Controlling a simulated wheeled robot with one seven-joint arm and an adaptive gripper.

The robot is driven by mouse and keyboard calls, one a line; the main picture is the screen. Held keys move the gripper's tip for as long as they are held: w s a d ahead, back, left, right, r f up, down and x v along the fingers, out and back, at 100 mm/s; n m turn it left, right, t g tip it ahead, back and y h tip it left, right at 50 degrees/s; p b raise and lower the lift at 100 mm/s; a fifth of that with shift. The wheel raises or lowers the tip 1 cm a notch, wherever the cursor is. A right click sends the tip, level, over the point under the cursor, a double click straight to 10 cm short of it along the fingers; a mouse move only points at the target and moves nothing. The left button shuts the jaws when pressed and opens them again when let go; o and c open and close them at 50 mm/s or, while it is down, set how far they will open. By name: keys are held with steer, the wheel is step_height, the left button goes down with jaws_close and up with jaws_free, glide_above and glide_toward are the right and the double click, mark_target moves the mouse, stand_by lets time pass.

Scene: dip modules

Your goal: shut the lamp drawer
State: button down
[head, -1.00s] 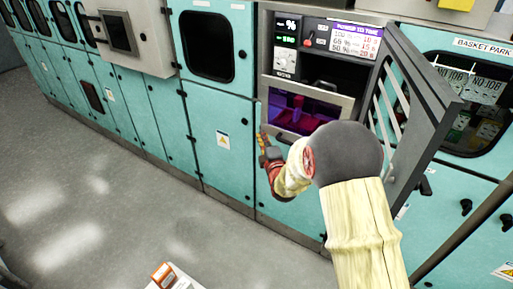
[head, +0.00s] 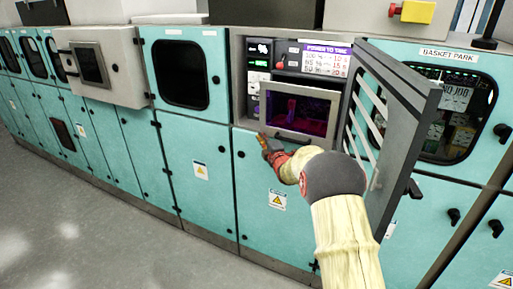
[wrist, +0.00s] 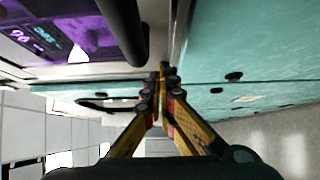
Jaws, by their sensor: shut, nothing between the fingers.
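The lamp drawer (head: 267,105) is a grey-framed front with a dark purple window, set in the open bay below the control panels. Its front appears to stand out a little from the bay; I cannot tell exactly how far. My gripper (head: 264,140) is shut and empty, just below the drawer's lower left corner. In the wrist view the shut fingertips (wrist: 162,72) point at a seam between a grey edge and a teal panel. I cannot tell whether they touch anything. My forearm covers part of the cabinet front below the drawer.
A grey slatted door (head: 405,115) stands swung open to the right of the bay, close to my arm. Teal cabinets (head: 190,150) line the wall to the left. The grey floor (head: 60,220) at the left is clear.

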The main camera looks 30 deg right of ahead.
steer(key=w+d, duration=0.4)
steer(key=d, duration=0.1)
steer(key=w+d, duration=0.2)
steer(key=d, duration=0.1)
steer(key=shift+w+b, duration=0.2)
steer(key=shift+b, duration=0.2)
steer(key=shift+d+r, duration=0.1)
steer(key=shift+d, duration=0.05)
steer(key=shift+r, duration=0.1)
